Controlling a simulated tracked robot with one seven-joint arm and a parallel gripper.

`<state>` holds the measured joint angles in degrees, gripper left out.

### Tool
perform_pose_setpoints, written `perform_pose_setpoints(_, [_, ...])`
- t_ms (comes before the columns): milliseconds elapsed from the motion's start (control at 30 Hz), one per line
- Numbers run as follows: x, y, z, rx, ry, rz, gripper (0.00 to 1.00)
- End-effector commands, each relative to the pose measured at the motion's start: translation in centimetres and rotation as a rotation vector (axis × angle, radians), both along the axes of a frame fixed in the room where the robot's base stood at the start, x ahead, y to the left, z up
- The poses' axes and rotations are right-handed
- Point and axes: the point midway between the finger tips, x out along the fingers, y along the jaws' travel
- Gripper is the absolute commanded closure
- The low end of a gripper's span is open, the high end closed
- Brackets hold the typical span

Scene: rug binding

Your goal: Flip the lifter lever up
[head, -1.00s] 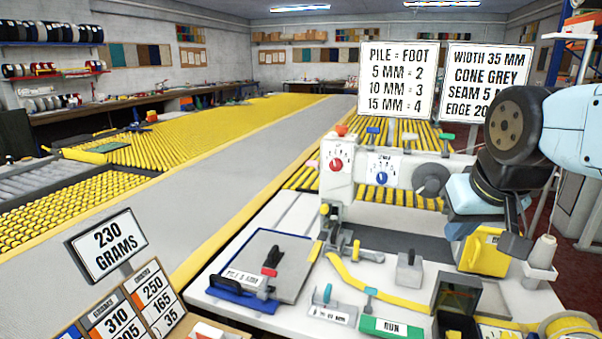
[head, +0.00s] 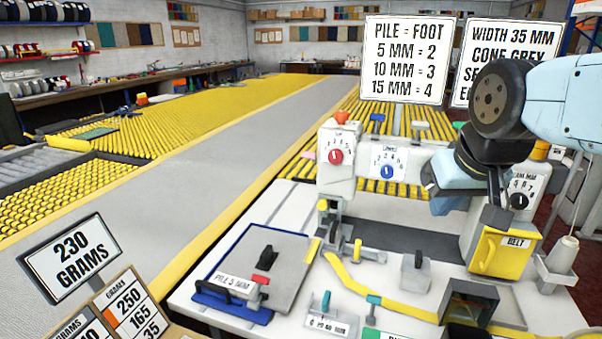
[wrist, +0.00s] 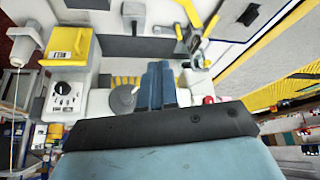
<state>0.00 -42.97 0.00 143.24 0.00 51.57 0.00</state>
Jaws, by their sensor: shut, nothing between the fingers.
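The white sewing machine (head: 340,185) stands on the bench with a red dial (head: 336,156) and a blue dial (head: 387,171). My gripper (head: 428,178) is shut and empty in front of the machine's arm, right of the blue dial. In the wrist view my gripper's fingers (wrist: 158,72) are together, with a grey round disc (wrist: 122,98) just left of them. The gripper hides that disc in the head view.
A yellow belt cover (head: 503,252) and a thread cone (head: 563,254) stand to the right. Sign boards (head: 405,60) stand behind.

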Motion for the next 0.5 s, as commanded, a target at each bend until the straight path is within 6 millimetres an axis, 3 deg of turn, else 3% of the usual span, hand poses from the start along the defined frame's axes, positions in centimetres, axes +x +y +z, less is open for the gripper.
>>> perform_pose_setpoints(267, [0.8,-0.4,-1.1,-0.045,0.067,0.045,1.00])
perform_pose_setpoints(500, [3.2,-2.0,-4.9,-0.226,0.267,0.192,1.00])
